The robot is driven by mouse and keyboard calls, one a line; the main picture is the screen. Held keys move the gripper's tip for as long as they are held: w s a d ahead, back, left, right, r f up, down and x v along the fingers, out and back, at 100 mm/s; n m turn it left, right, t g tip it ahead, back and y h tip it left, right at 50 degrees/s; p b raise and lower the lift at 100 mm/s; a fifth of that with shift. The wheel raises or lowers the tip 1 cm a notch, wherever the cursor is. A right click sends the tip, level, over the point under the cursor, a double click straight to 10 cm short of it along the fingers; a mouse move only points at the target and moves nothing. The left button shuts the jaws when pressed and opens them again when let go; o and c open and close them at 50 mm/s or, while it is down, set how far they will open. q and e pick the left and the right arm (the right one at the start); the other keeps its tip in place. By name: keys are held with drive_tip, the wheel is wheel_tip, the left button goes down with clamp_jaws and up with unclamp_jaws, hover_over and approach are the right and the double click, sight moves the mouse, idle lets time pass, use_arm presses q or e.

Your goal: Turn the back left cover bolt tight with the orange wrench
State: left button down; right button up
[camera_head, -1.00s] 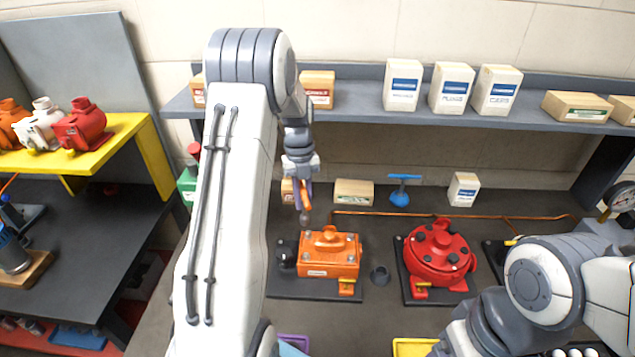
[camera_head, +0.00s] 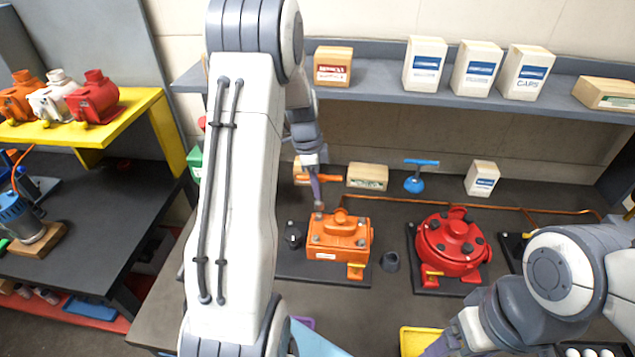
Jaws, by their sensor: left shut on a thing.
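The orange motor (camera_head: 340,238) sits on a dark plate on the bench, with bolts on its top cover. My left gripper (camera_head: 317,182) is above the cover's back left corner, shut on the orange wrench (camera_head: 329,178). The wrench's orange bar lies roughly sideways, and its dark lower end reaches down to the back left cover bolt.
A red round motor (camera_head: 453,241) stands to the right on its own plate. A blue T-handled tool (camera_head: 415,177) and boxes stand behind. A yellow tray (camera_head: 418,341) is at the front.

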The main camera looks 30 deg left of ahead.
sight(317, 202)
use_arm(q)
drive_tip(key=n, duration=0.3)
drive_tip(key=shift+d+f, duration=0.1)
drive_tip(key=shift+f, duration=0.1)
drive_tip(key=n, duration=0.3)
drive_tip(key=shift+s+f+t+y, duration=0.1)
drive_tip(key=shift+t+y, duration=0.2)
drive_tip(key=n+p, duration=0.1)
drive_tip(key=n, duration=0.1)
drive_tip(key=n+p, duration=0.1)
drive_tip(key=n, duration=0.1)
drive_tip(key=shift+d+f+n+y, duration=0.15)
drive_tip(key=shift+f+n+y, duration=0.05)
drive_tip(key=shift+n+y, duration=0.1)
drive_tip(key=shift+f+n, duration=0.2)
drive_tip(key=shift+n, duration=0.7)
drive_tip(key=shift+s, duration=0.1)
drive_tip(key=shift+f, duration=0.1)
drive_tip(key=shift+f+b, duration=0.95)
drive_tip(key=shift+f, duration=0.2)
